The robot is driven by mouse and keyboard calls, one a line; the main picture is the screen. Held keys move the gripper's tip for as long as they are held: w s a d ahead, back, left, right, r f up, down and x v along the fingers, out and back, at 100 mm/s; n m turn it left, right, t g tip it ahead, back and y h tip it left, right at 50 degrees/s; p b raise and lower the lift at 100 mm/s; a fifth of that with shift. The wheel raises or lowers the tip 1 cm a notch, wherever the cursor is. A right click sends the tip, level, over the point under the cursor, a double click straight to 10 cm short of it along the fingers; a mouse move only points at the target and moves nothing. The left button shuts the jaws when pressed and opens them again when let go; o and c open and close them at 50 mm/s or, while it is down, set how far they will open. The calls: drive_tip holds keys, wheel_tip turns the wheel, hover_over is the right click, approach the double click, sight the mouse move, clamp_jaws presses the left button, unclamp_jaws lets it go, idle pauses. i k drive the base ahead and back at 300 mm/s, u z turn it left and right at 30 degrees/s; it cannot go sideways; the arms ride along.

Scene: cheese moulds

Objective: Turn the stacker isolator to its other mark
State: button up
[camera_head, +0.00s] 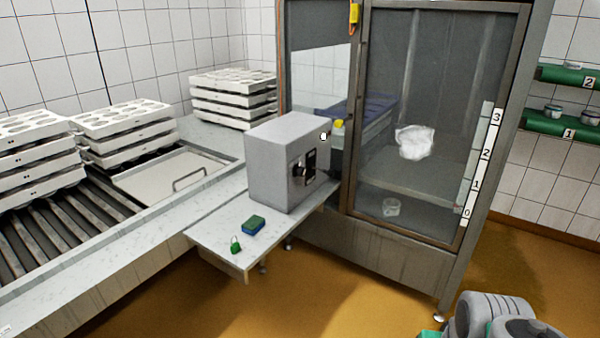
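The stacker isolator appears to be the black rotary knob (299,171) on the front of a grey box (268,168). A dark plate (310,164) with small light markings sits beside the knob. The markings are too small to read, and I cannot tell which mark the knob points at. The box stands on a pale shelf at the end of the conveyor. Rounded grey links of my arm show at the bottom right corner, well apart from the box. My gripper itself is not in view.
A green padlock (235,245) and a blue-green block (253,225) lie on the shelf (208,236) before the box. A glazed cabinet (400,190) stands right behind it. Stacked white moulds (125,125) stand on the conveyor at left. The ochre floor in front is clear.

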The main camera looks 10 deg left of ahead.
sight(298, 170)
drive_tip(key=z, duration=0.45)
drive_tip(key=i, duration=2.2)
drive_tip(key=u, duration=3.8)
